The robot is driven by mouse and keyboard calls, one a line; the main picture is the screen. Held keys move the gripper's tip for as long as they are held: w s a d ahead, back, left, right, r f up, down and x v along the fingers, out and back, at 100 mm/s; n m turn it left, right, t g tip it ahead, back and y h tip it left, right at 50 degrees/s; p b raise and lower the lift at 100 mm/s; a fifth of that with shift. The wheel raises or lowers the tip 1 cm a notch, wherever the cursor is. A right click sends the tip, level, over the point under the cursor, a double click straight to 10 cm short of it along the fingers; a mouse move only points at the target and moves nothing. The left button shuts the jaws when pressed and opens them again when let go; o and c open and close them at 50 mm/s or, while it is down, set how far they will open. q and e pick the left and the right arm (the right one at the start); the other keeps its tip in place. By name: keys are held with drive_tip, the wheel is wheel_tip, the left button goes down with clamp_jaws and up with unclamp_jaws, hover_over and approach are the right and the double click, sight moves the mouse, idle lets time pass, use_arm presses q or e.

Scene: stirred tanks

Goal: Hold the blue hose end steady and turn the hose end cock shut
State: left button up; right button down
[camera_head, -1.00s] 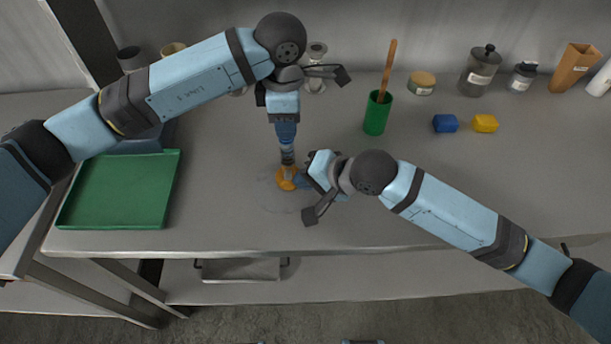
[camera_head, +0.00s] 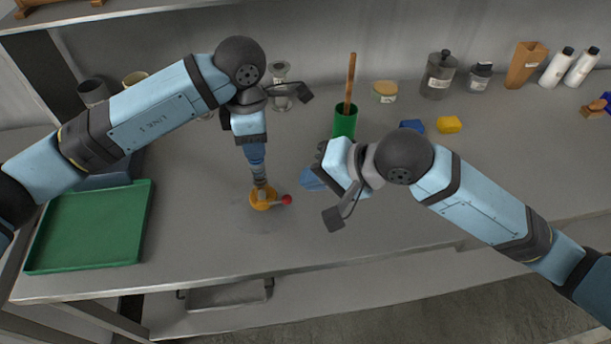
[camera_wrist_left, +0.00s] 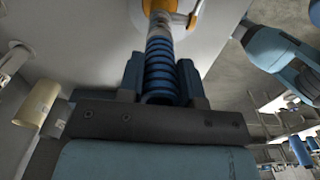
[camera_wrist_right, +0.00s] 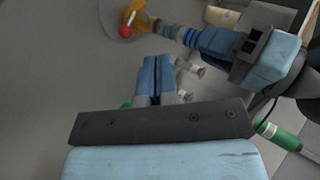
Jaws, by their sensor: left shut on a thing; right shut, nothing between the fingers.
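My left gripper (camera_head: 254,150) is shut on the blue hose end, whose ribbed blue hose (camera_wrist_left: 160,72) shows between its fingers in the left wrist view. A grey ribbed part (camera_head: 259,175) leads down to the orange hose end cock (camera_head: 261,198) low over the bench. The cock's lever has a red knob (camera_head: 287,200) and points right, crosswise to the hose. Knob (camera_wrist_right: 126,31) and orange cock (camera_wrist_right: 137,10) also show in the right wrist view. My right gripper (camera_head: 311,180) is shut and empty, right of the knob and apart from it; its blue fingers (camera_wrist_right: 155,78) are together.
A green tray (camera_head: 92,228) lies at the bench's left. Behind my right gripper stands a green cup (camera_head: 345,122) with a wooden-handled tool. A blue block (camera_head: 412,126), a yellow block (camera_head: 449,124) and several jars stand further back. The front of the grey bench is clear.

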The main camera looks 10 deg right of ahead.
drive_tip(key=c, duration=1.8)
unclamp_jaws()
drive_tip(key=o, duration=0.7)
drive_tip(key=shift+a+f, duration=0.15)
drive_tip(key=shift+f, duration=0.05)
drive_tip(key=t+y, duration=0.1)
drive_tip(key=y, duration=0.5)
approach(282, 199)
drive_tip(key=shift+n, duration=0.3)
drive_tip(key=x, duration=1)
drive_tip(key=shift+f, duration=0.35)
drive_tip(key=shift+f, duration=0.1)
clamp_jaws()
